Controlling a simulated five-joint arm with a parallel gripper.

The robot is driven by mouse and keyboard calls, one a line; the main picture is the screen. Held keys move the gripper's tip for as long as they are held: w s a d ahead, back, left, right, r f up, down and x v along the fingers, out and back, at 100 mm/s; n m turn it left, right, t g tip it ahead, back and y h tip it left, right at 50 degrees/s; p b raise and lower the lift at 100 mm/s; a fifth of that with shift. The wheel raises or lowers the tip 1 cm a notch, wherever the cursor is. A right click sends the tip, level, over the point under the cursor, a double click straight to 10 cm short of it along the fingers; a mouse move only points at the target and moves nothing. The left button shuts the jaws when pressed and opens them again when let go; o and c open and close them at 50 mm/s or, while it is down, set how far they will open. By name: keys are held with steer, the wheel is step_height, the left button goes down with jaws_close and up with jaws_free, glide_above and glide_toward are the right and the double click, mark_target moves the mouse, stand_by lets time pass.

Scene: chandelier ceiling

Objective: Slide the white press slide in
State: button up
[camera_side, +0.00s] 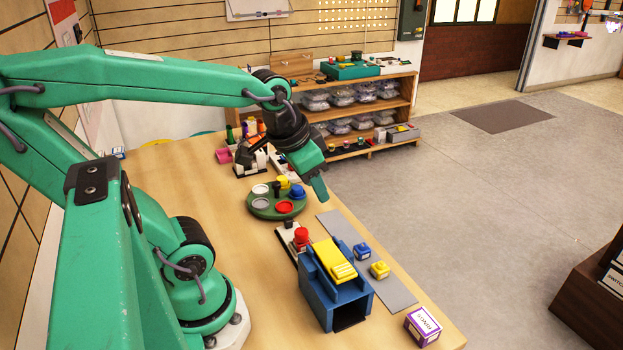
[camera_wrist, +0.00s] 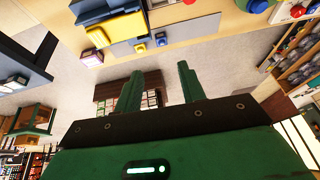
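The white press slide (camera_side: 286,231) sticks out of the back-left end of the blue press (camera_side: 335,298) in the side view. A red round piece (camera_side: 301,237) sits on it. The press has a yellow top lever (camera_side: 334,259) and a dark opening at its front end. The press also shows at the top left of the wrist view (camera_wrist: 98,12). My gripper (camera_side: 317,185) hangs in the air above the table, behind the press and apart from the slide. In the wrist view its two fingers (camera_wrist: 158,85) are spread, with nothing between them.
A round green tray (camera_side: 262,212) with coloured pieces stands behind the slide. A grey strip (camera_side: 393,290) carries a blue block (camera_side: 362,252) and a yellow block (camera_side: 380,270) right of the press. A purple-and-white box (camera_side: 423,327) stands near the table's front edge.

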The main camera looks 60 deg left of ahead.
steer(key=w+a+f+g, duration=0.3)
steer(key=a+f, duration=0.4)
steer(key=a, duration=0.3)
steer(key=g, duration=0.2)
glide_above(288, 219)
steer(key=shift+h, duration=0.3)
step_height(288, 219, down, 6)
steer(key=shift+f, duration=0.25)
steer(key=shift+f, duration=0.15)
steer(key=shift+f, duration=3.75)
jaws_close()
